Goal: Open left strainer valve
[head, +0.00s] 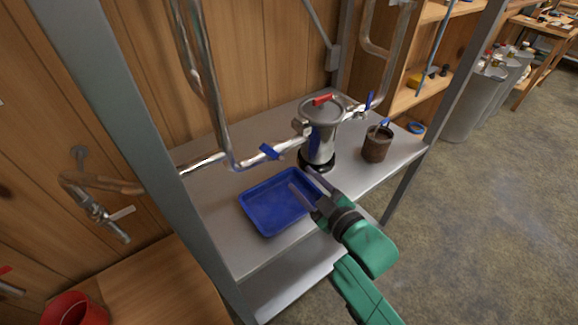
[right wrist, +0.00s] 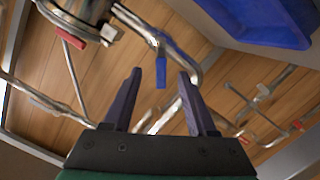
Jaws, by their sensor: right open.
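The strainer (head: 320,132) is a metal canister with a red handle on its lid, standing on the metal bench. The left strainer valve's blue handle (head: 270,152) sits on the pipe to its left and appears angled across the pipe. A second blue handle (head: 369,101) is on the pipe to the right of the strainer. My right gripper (head: 302,179) is open and empty above the right part of the blue tray, apart from the handle. In the right wrist view the blue handle (right wrist: 160,72) shows between and beyond the open fingers. My left gripper is not in view.
The blue tray (head: 278,204) lies on the bench (head: 233,243) in front of the left valve. A brown pot (head: 377,145) stands right of the strainer. A vertical pipe (head: 213,92) rises left of the valve. A grey post (head: 150,130) stands at left.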

